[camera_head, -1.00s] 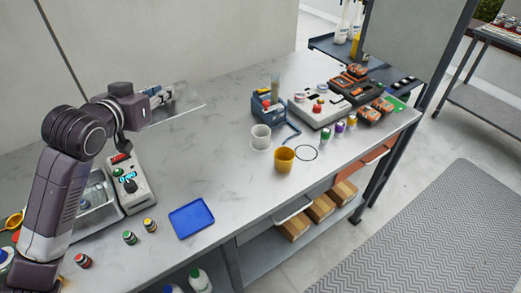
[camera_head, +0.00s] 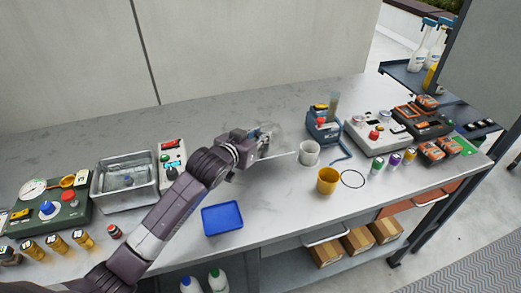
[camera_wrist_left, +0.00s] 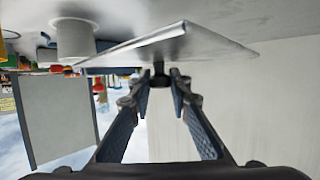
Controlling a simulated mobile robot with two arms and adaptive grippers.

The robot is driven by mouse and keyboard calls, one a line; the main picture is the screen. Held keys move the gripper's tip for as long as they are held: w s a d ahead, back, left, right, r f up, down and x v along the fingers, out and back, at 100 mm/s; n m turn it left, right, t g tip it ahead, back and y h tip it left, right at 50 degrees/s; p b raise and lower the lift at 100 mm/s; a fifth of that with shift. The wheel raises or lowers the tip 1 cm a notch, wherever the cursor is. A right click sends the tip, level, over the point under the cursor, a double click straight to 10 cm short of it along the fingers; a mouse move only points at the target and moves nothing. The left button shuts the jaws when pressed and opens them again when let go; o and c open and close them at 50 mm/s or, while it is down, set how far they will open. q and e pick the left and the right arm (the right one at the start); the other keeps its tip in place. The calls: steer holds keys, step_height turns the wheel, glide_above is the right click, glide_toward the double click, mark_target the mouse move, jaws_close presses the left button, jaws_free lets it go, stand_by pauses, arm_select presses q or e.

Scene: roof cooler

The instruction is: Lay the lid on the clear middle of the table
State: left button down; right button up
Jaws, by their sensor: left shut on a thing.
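The lid (camera_head: 282,158) is a thin clear, greyish sheet with a pale edge. My left gripper (camera_head: 264,140) is shut on its small dark knob; the left wrist view shows the fingers (camera_wrist_left: 160,80) closing on the knob beneath the lid (camera_wrist_left: 185,43) as pictured. In the head view the lid is over the middle of the table (camera_head: 265,210), just left of the white cup (camera_head: 309,153). Its gap to the table is hard to judge. The gripper hides part of it. My right gripper is in neither view.
A blue tray (camera_head: 222,218) lies in front of the lid. A yellow cup (camera_head: 328,181), a black ring and a blue tool holder (camera_head: 324,127) stand to the right.

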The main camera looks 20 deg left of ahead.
mark_target(260, 150)
arm_select(q)
steer(key=shift+f, duration=2.95)
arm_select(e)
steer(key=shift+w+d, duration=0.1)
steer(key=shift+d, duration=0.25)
arm_select(q)
steer(key=shift+f, duration=0.2)
steer(key=c, duration=1.8)
jaws_free()
